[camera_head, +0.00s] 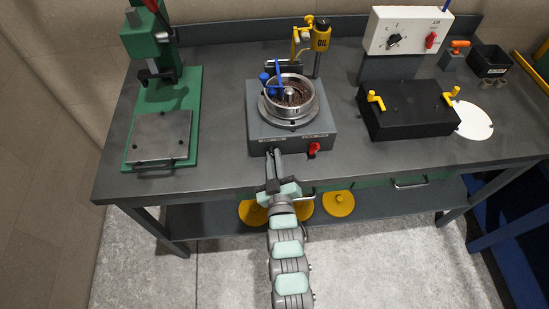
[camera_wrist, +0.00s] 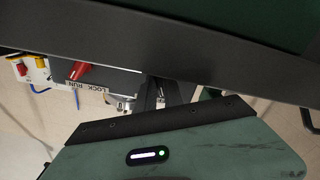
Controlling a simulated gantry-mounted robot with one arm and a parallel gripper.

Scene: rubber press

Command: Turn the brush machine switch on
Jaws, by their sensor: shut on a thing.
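The brush machine (camera_head: 318,130) is a grey box in the middle of the bench with a round metal bowl (camera_head: 290,108) on top. A red switch (camera_head: 313,148) sits at the right of its front face. In the wrist view the red switch (camera_wrist: 79,70) shows beside a label reading LOCK RUN. My gripper (camera_head: 275,152) is at the left part of the front face, apart from the red switch. It is shut on a small control there, which its fingers mostly hide. The fingers (camera_wrist: 163,92) also show in the wrist view.
A green press (camera_head: 185,110) stands at the left. A black box with yellow handles (camera_head: 405,112) and a white control box (camera_head: 409,30) stand at the right. A yellow oil can (camera_head: 321,37) is behind the machine. The bench front edge (camera_head: 210,192) runs beneath my arm.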

